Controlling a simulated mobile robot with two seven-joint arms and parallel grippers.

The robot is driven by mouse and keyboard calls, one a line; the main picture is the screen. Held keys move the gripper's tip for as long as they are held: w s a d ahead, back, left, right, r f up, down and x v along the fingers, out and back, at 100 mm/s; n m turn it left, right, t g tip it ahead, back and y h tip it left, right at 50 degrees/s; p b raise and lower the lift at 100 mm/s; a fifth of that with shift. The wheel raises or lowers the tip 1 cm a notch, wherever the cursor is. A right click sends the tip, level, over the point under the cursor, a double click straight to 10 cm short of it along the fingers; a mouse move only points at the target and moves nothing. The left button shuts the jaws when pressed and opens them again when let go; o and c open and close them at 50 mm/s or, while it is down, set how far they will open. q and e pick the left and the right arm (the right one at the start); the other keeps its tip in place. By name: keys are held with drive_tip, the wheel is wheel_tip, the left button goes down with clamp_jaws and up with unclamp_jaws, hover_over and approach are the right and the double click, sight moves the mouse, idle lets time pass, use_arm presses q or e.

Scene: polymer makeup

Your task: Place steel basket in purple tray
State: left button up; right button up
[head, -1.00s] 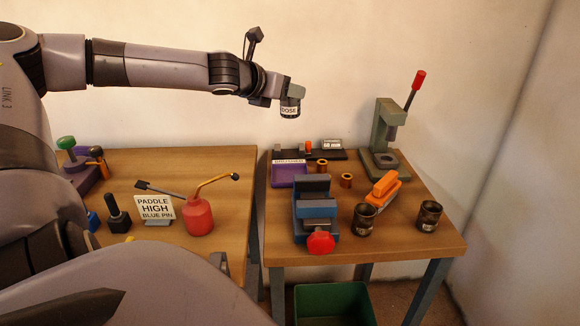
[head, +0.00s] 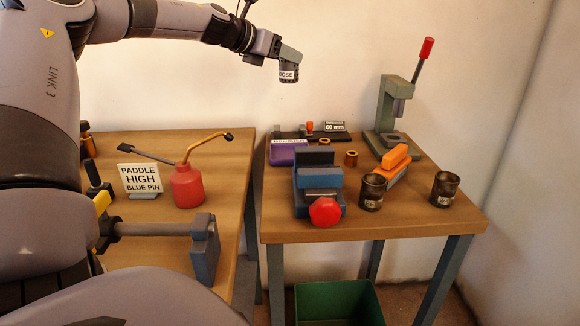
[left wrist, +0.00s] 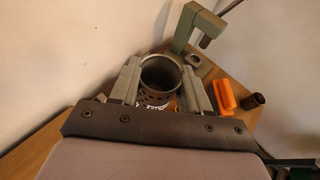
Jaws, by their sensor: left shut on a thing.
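My left gripper (head: 283,60) is shut on the steel basket (head: 289,74), a small metal cup with a white label reading DOSE. It holds the basket in the air, above the back of the right-hand table. In the left wrist view the basket (left wrist: 160,76) sits between both fingers, its open rim and perforated wall showing. The purple tray (head: 289,155) lies at the back left of that table, well below the basket. A blue vise-like block partly hides its front. My right gripper is not in view.
On the right table stand the blue block with a red knob (head: 326,211), an orange tool (head: 395,158), two dark cups (head: 372,192) and a green lever press (head: 395,105). A mallet (head: 205,250) and red oil can (head: 188,187) are on the left table.

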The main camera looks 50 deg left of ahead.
use_arm(q)
drive_tip(key=shift+w+d+f, duration=0.1)
drive_tip(key=shift+f, duration=0.25)
drive_tip(key=shift+f+b, duration=2.15)
drive_tip(key=shift+f, duration=7.6)
drive_tip(key=shift+f+b, duration=0.25)
drive_tip(key=shift+b, duration=0.1)
drive_tip(key=o, duration=1)
drive_tip(key=shift+r, duration=0.1)
drive_tip(key=shift+o, duration=0.3)
drive_tip(key=shift+r, duration=0.1)
